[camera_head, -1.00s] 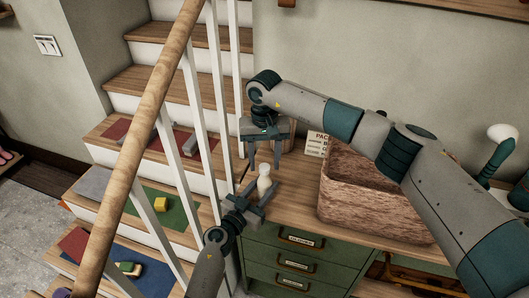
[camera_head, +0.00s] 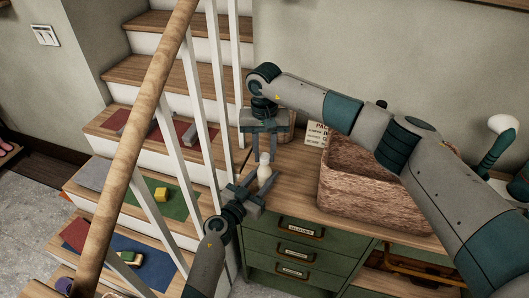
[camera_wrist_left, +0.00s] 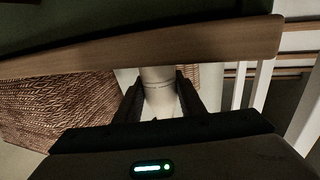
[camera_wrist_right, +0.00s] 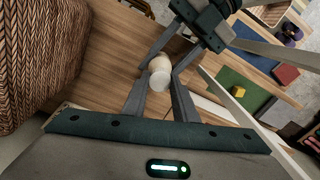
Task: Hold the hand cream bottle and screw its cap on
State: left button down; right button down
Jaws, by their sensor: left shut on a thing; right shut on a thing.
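The hand cream bottle (camera_head: 264,172) is pale and stands upright above the front left of the wooden counter top. My left gripper (camera_head: 258,184) is shut around its body from the front; the left wrist view shows the pale bottle (camera_wrist_left: 160,90) between the two fingers. My right gripper (camera_head: 264,157) points down from above, its fingers shut at the bottle's top. In the right wrist view the white cap (camera_wrist_right: 160,78) sits between the fingertips, in line with the bottle. The seam between cap and bottle is too small to judge.
A woven basket (camera_head: 345,205) stands right of the bottle on the counter. A small printed card (camera_head: 317,134) is behind it. Green drawers (camera_head: 299,253) are below. The white stair railing (camera_head: 199,110) runs close on the left, with colored mats and blocks on the steps.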

jog(key=m, duration=2.1)
jog(key=shift+m, duration=0.3)
jog(key=m, duration=0.5)
jog(key=shift+m, duration=0.4)
jog(key=m, duration=0.5)
jog(key=shift+f+m, duration=0.1)
jog(key=shift+m, duration=0.3)
jog(key=m, duration=1)
jog(key=c, duration=1.4)
grip_release()
